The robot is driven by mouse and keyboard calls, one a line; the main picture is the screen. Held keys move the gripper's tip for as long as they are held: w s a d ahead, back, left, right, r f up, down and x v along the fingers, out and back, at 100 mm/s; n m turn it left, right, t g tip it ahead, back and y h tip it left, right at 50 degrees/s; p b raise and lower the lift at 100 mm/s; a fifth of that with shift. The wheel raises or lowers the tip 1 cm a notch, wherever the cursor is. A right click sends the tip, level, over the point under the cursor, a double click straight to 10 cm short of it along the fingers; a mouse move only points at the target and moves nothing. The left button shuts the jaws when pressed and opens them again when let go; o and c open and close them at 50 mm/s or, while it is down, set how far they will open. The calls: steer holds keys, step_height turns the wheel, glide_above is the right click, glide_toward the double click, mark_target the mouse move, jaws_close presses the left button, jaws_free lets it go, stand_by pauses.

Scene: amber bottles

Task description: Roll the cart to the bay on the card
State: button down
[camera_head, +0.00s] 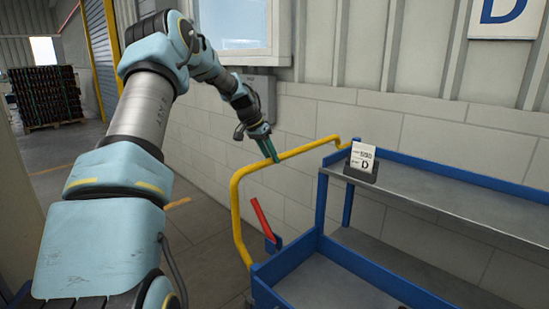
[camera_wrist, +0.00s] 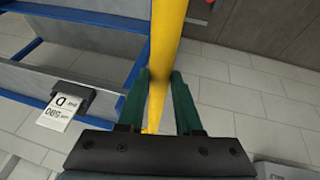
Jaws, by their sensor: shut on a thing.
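The cart (camera_head: 435,207) has a blue frame and grey shelves, and stands at the right in the head view. Its yellow push handle (camera_head: 236,206) rises at its left end. My gripper (camera_head: 269,154) is shut on the top bar of the handle; in the wrist view the green fingers (camera_wrist: 160,95) lie on both sides of the yellow bar (camera_wrist: 168,45). The white card (camera_head: 362,157) stands in a dark holder on the top shelf and reads "D". A red lever (camera_head: 262,219) sticks up at the cart's lower left corner.
A wall sign (camera_head: 500,12) with a blue "D" hangs above the cart. The block wall (camera_head: 300,120) runs close behind it, with a grey box (camera_head: 260,92) on it. Open floor (camera_head: 65,160) lies at the left, with a loaded pallet (camera_head: 48,97) far back.

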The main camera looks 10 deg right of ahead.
steer(key=shift+w+a, duration=0.25)
steer(key=shift+w, duration=0.2)
steer(key=c, duration=0.6)
jaws_free()
steer(key=b+v, duration=0.3)
steer(key=v, duration=0.7)
steer(key=shift+a+r, duration=0.2)
steer(key=shift+r, duration=0.2)
